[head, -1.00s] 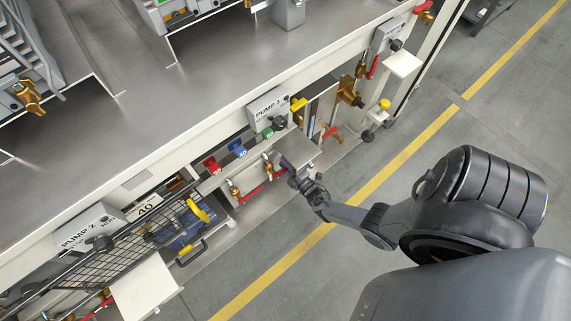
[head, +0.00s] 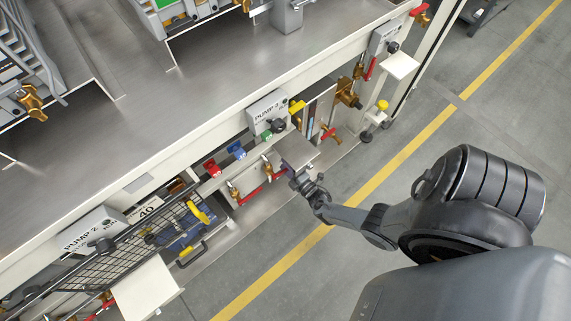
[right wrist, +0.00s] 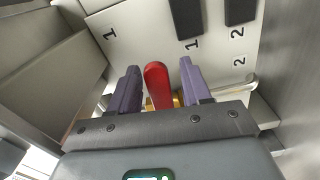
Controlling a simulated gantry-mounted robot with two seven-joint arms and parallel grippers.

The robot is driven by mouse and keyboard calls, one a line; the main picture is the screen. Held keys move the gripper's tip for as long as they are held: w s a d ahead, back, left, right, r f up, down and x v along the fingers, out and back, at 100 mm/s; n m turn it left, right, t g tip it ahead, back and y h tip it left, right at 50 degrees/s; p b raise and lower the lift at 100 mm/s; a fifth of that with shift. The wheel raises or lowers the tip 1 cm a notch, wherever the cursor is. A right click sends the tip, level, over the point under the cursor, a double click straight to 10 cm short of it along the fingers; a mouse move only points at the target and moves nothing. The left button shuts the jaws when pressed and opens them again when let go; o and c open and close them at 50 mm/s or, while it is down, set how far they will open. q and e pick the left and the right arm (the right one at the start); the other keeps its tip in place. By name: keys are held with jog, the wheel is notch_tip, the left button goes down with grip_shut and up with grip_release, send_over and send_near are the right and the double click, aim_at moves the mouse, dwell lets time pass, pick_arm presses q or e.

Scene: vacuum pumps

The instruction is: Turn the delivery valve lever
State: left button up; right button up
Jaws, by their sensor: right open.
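A red valve lever (right wrist: 157,82) stands between the two purple fingers of my right gripper (right wrist: 159,92) in the right wrist view. The fingers are open, with a gap on each side of the lever. A brass part shows behind the lever's lower end. In the head view my right gripper (head: 287,169) reaches to the pump bench's lower shelf, below the PUMP 3 box (head: 268,113). A red lever (head: 250,197) shows just left of it; the gripper partly hides the lever at its fingers. My left gripper is not in view.
Red, blue and green knobs (head: 237,150) sit above the lever area. A wire basket (head: 120,255) is at the left, and brass valves (head: 347,93) are at the right. The floor (head: 300,285) in front is open.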

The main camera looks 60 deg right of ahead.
jog(key=p+v, duration=0.2)
jog(key=v, duration=0.8)
